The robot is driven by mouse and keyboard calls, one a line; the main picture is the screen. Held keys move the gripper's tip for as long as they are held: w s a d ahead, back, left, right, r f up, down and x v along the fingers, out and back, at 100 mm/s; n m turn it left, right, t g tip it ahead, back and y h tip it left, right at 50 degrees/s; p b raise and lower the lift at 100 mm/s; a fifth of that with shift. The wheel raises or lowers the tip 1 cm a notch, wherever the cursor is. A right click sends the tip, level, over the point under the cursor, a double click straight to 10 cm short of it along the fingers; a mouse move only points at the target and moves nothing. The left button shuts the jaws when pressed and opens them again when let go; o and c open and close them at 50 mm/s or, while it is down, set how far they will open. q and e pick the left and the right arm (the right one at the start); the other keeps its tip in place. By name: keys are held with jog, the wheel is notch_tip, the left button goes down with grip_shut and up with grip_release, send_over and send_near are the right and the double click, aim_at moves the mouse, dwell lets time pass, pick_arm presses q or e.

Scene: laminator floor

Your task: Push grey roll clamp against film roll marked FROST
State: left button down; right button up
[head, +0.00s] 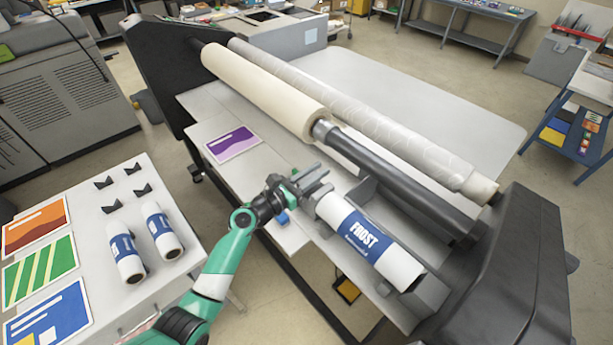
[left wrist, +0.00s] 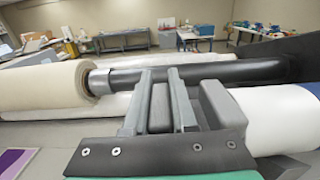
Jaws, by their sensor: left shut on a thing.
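The film roll marked FROST (head: 365,240), white with a blue label, lies along the front of the laminator. It also shows at the right of the left wrist view (left wrist: 268,118). The grey roll clamp (head: 309,204) is at the roll's upper-left end, and its block shows in the left wrist view (left wrist: 220,108) close beside the white roll. My left gripper (head: 318,178) is shut on the clamp, its fingers partly hiding it. Whether the clamp touches the roll end, I cannot tell. My right gripper is not in view.
A cream roll (head: 262,90) and dark roller (head: 385,175) lie behind. A grey bracket (head: 430,296) stands at the FROST roll's lower-right end. A purple card (head: 233,144) lies on the laminator shelf. A side table (head: 90,205) holds two rolls, several dark clips and cards.

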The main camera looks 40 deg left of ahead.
pick_arm(q)
jog(key=shift+d+r, duration=0.15)
jog(key=shift+d, duration=0.1)
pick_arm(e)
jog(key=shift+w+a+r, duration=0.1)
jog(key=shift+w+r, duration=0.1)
pick_arm(q)
jog(key=c, duration=0.7)
grip_release()
jog(key=shift+d, duration=0.1)
jog(key=shift+s, duration=0.1)
jog(key=s, duration=0.3)
jog(key=s+a, duration=0.1)
jog(key=s, duration=0.3)
jog(key=s+p, duration=0.1)
jog(key=s, duration=0.3)
jog(key=shift+s+a, duration=0.15)
jog(key=shift+a, duration=0.2)
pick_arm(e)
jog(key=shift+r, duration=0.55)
